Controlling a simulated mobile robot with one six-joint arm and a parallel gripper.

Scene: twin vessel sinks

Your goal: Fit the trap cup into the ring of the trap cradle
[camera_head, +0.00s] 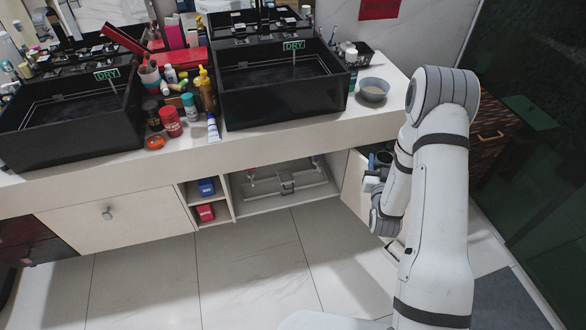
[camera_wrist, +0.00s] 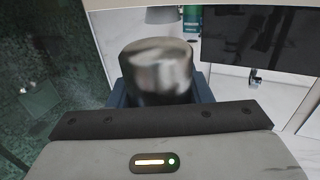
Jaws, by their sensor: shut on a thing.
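The trap cup, a shiny metallic cylinder with a rounded top edge (camera_wrist: 158,66), is between the dark jaws of my gripper (camera_wrist: 160,92) in the wrist view. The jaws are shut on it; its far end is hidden. In the head view my gripper (camera_head: 372,181) is beside the right end of the open under-sink bay, and I cannot make out the cup there. A small dark bracket (camera_head: 287,187), which looks like the trap cradle, is low in the open bay, left of my gripper. Its ring is too small to tell clearly.
The pale counter (camera_head: 300,133) with two black sinks overhangs the bay. A shelf with a blue box (camera_head: 206,187) and a red box (camera_head: 205,212) borders it on the left. A pale panel (camera_head: 354,183) stands at its right. The floor in front (camera_head: 240,265) is clear.

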